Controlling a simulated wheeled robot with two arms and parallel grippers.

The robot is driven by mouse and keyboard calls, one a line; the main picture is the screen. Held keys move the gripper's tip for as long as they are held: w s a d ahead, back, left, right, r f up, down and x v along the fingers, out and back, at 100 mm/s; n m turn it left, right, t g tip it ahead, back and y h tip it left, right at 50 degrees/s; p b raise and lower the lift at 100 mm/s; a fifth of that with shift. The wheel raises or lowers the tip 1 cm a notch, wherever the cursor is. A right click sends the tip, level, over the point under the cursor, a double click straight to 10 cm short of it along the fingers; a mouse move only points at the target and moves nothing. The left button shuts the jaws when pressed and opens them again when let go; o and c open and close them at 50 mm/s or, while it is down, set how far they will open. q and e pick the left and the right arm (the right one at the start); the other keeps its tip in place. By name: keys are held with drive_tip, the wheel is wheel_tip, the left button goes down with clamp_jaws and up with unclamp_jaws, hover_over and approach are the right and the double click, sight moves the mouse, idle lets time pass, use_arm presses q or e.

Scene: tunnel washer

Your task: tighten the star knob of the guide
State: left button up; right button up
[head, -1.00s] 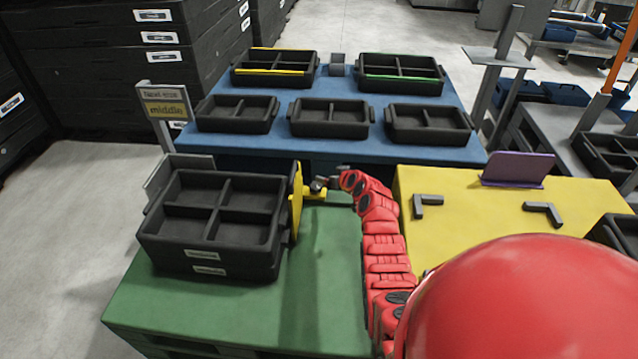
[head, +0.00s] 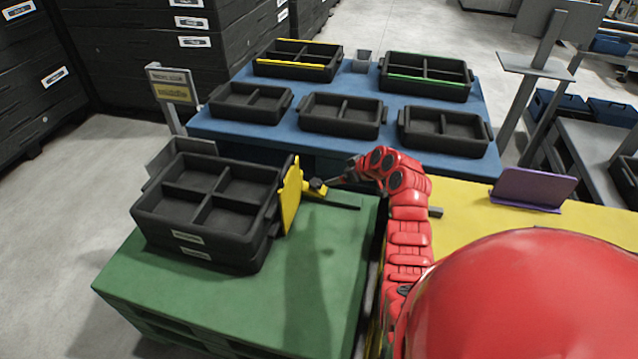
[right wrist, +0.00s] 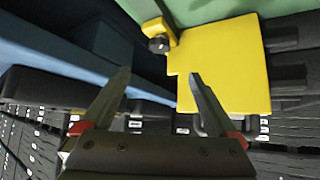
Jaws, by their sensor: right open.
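The guide is a yellow plate (head: 291,196) standing against the right side of the black crate stack on the green table. Its star knob (head: 317,187) is small and dark, on a yellow bracket at the plate's right side. My right gripper (head: 335,182) is just right of the knob, at the end of my red arm. In the right wrist view, the open, empty jaws (right wrist: 160,78) point toward the guide (right wrist: 237,65). The dark knob (right wrist: 158,45) shows beyond the gap between the fingertips, apart from them. My left gripper is not in view.
Black divided crates (head: 205,205) are stacked on the green table (head: 310,285). Several black trays stand on the blue table (head: 300,145) behind. A purple panel (head: 535,188) stands on the yellow table at right.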

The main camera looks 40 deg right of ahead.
drive_tip(key=b, duration=0.1)
approach(317, 183)
drive_tip(key=x, duration=0.3)
drive_tip(key=b+x, duration=0.2)
drive_tip(key=shift+f+b, duration=0.15)
drive_tip(key=shift+b, duration=0.25)
drive_tip(key=shift+w+f+b, duration=0.15)
drive_tip(key=shift+w+b, duration=0.1)
drive_tip(key=shift+b, duration=0.05)
drive_tip(key=b+x, duration=0.2)
drive_tip(key=b, duration=0.2)
drive_tip(key=shift+f, duration=0.2)
drive_tip(key=shift+w+f+b, duration=0.1)
drive_tip(key=shift+b, duration=0.45)
drive_tip(key=shift+w, duration=0.15)
